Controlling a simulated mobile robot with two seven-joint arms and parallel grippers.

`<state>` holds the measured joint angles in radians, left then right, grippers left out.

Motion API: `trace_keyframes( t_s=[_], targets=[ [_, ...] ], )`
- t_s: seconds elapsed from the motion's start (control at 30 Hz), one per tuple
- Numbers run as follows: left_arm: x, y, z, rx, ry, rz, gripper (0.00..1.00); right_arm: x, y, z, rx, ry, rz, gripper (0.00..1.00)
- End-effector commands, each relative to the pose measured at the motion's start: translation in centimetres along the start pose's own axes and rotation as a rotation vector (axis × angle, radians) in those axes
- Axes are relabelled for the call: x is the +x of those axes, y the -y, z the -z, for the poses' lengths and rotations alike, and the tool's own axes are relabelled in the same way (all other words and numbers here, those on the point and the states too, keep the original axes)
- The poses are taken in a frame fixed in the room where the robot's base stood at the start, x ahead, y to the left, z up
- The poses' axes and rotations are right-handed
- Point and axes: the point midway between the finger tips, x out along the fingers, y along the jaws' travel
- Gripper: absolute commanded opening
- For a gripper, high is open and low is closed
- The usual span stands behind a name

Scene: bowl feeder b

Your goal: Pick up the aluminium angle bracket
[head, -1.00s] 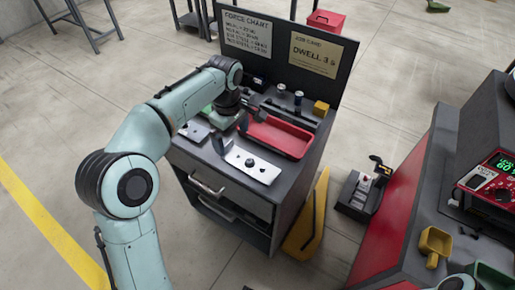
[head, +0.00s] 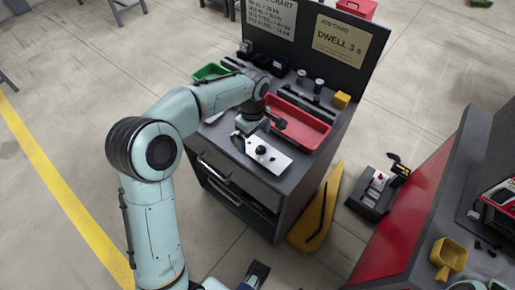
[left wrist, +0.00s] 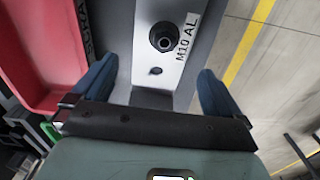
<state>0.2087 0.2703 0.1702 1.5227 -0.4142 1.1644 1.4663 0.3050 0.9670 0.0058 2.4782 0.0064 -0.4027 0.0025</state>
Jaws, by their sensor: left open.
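A pale metal plate (head: 278,163), which looks like the aluminium bracket, lies on the grey cabinet top near its front edge. In the left wrist view the plate (left wrist: 171,58) carries a label reading "M10 AL", a dark round fitting and a smaller hole. My left gripper (head: 258,129) is over the plate's far end. In the left wrist view its two blue fingers (left wrist: 155,84) are spread with the plate's near end between them, not visibly touched. A dark part at the bottom of the head view looks like my right gripper (head: 255,273); its jaws are unclear.
A red tray (head: 321,136) lies just beyond the left gripper; its edge also shows left in the wrist view (left wrist: 42,75). A green bin (head: 209,72), small cylinders and a yellow block (head: 341,100) stand at the back, before an upright sign panel.

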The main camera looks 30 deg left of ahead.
Motion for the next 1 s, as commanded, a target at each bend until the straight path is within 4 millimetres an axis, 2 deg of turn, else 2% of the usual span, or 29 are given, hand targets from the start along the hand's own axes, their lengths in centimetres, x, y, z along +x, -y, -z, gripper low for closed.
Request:
trace_keyframes(
  t_s=[0.1, 0.2, 0.47, 0.67, 1.0],
  targets=[
    [2.0, 0.1, -0.1, 0.000, 0.001, 0.003, 1.00, 0.3, -0.1, 0.2, 0.000, -0.005, 0.001, 0.61],
    [2.9, 0.1, -0.2, 0.000, 0.000, 0.002, 1.00, 0.4, -0.1, 0.2, -0.001, -0.007, 0.001, 0.61],
    [3.0, 0.0, -0.2, 0.000, 0.000, 0.000, 1.00, 0.3, 0.0, 0.2, -0.001, -0.007, 0.002, 0.61],
    [3.0, 0.0, -0.1, 0.000, 0.000, 0.000, 0.38, 0.3, 0.0, 0.2, -0.001, -0.006, 0.002, 0.61],
    [2.7, 0.0, -0.1, 0.000, 0.000, -0.002, 0.38, 0.3, 0.0, 0.2, -0.001, -0.006, 0.002, 0.61]
  ],
)
